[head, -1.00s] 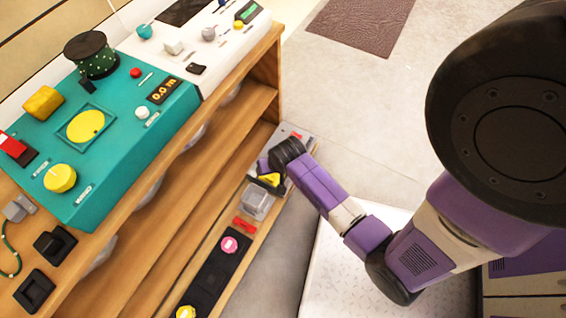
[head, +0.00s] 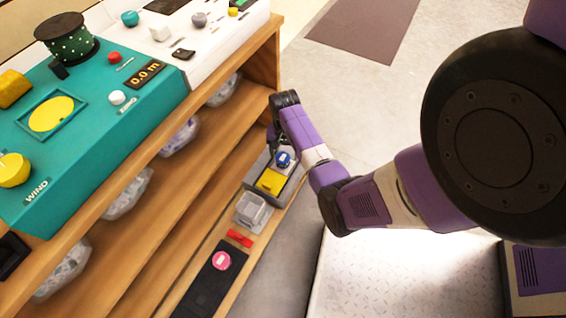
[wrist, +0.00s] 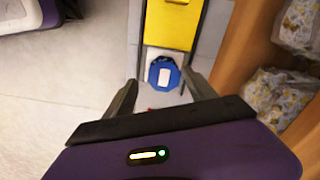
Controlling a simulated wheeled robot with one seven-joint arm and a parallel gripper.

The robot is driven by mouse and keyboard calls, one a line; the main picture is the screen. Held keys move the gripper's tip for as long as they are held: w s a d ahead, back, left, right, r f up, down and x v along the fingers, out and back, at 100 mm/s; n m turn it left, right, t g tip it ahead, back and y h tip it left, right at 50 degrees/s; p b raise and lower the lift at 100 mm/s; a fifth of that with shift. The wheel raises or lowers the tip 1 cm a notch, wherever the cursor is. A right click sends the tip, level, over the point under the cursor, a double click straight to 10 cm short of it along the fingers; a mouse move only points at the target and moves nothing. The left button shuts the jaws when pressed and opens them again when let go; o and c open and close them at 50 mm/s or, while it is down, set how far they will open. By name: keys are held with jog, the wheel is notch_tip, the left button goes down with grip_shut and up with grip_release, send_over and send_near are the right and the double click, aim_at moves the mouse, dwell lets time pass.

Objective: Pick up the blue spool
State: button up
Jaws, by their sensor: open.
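The blue spool (head: 283,158) sits in a grey tray (head: 291,186) on the low wooden shelf, just beyond a yellow block (head: 270,181). In the wrist view the spool (wrist: 163,75) is a round blue piece with a white rectangle on it, below the yellow block (wrist: 172,22). My gripper (head: 275,138) is beside and above the spool in the head view. In the wrist view my gripper (wrist: 160,84) is open, with its two dark fingers on either side of the spool. Nothing is held. Whether the fingers touch the spool cannot be told.
A clear box (head: 252,212), a red piece (head: 239,238) and a pink round piece (head: 221,261) line the low shelf. The teal winding machine (head: 90,120) stands on the bench above. Bags (wrist: 275,95) fill a shelf close to the right in the wrist view.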

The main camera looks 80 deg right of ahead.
aim_at(283, 158)
jog(key=f+b, duration=0.1)
jog(key=f, duration=0.2)
jog(key=f+b, duration=0.1)
jog(key=shift+w+d+f+b, duration=0.2)
jog(key=shift+w+b, duration=0.1)
jog(key=shift+b, duration=0.05)
jog(key=shift+c, duration=0.3)
jog(key=c, duration=1.3)
jog(key=shift+o, duration=0.2)
jog(key=shift+r, duration=0.15)
